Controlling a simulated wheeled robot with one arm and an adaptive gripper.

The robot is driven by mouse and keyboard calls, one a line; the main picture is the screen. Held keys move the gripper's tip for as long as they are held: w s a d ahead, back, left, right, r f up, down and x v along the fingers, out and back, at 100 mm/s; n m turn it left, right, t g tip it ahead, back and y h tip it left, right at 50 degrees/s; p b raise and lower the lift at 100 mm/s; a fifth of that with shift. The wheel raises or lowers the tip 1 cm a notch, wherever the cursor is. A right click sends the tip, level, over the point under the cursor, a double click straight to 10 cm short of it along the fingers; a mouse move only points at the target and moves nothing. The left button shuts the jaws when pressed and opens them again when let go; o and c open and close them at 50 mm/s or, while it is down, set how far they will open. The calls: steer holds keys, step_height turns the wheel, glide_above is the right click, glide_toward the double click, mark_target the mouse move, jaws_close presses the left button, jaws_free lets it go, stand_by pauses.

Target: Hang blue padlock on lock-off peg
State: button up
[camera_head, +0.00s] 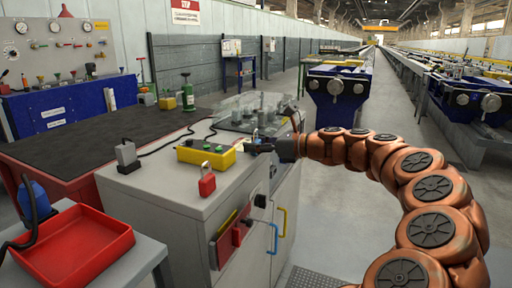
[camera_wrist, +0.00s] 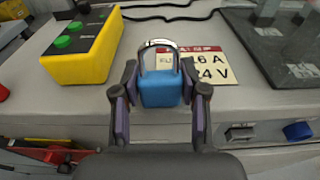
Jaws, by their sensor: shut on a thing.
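The blue padlock (camera_wrist: 162,90) is between the two fingers of my gripper (camera_wrist: 158,98) in the wrist view. Its silver shackle points up, away from the palm. My gripper is shut on its body, above the front edge of the grey cabinet top. In the head view my gripper (camera_head: 264,147) is at the cabinet's right side, beside the yellow button box; the padlock is very small there. I cannot pick out the lock-off peg with certainty in either view.
A yellow button box (camera_head: 206,154) and a red padlock (camera_head: 207,180) are on the grey cabinet (camera_head: 165,185). A label plate (camera_wrist: 205,66) lies behind the blue padlock. Clear covers stand farther back. Handles stick out from the cabinet front. A red tray (camera_head: 75,248) is at lower left.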

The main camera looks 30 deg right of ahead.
steer(key=shift+c, duration=0.6)
steer(key=shift+r, duration=0.1)
step_height(320, 180, up, 28)
steer(key=p, duration=0.8)
steer(key=shift+p, duration=0.3)
